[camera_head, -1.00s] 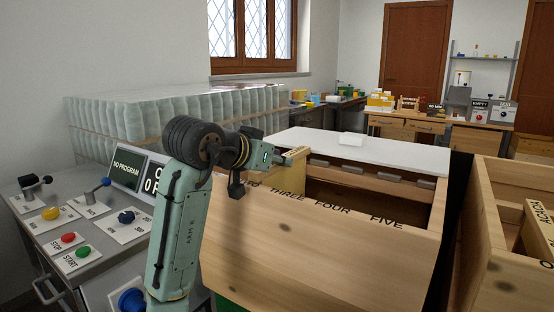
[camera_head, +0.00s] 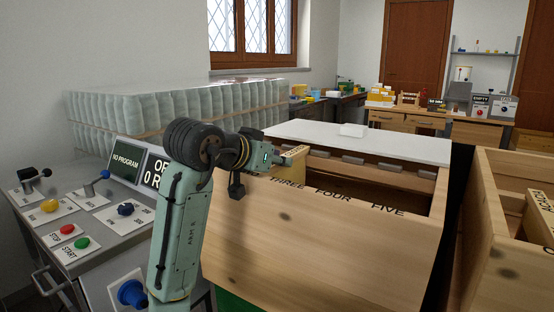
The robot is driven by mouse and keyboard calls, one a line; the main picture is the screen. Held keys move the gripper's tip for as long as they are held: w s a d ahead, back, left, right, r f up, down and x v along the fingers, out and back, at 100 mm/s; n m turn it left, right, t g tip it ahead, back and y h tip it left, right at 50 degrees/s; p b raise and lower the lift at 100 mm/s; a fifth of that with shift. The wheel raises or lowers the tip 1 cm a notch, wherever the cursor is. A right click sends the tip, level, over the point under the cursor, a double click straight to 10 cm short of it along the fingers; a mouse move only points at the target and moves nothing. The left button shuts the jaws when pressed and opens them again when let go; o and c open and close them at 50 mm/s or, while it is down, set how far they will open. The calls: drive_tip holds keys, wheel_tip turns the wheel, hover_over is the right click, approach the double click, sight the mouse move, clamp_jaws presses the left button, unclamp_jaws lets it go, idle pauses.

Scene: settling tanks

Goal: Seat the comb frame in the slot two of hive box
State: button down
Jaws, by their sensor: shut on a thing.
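The hive box (camera_head: 315,230) is a large pale wooden box in the middle of the view. Its front rim carries the words THREE, FOUR and FIVE; the rim farther left, where slot two would be marked, is hidden behind my arm. My gripper (camera_head: 284,160) is over the left part of the box, shut on the end of a wooden comb frame (camera_head: 297,152). Only the frame's top end shows, around rim height; the rest is hidden by the box wall and my arm. I cannot tell whether it rests in a slot.
A white board (camera_head: 385,142) lies behind the box opening with a small white block on it. A second wooden box (camera_head: 500,235) stands at the right. A control panel (camera_head: 80,215) with levers and buttons is at the left, and wrapped jars (camera_head: 175,105) stand behind.

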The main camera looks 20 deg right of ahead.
drive_tip(key=c, duration=1.6)
unclamp_jaws()
drive_tip(key=shift+o, duration=1.4)
drive_tip(key=shift+f, duration=0.15)
drive_tip(key=shift+a, duration=0.1)
drive_tip(key=v, duration=1.2)
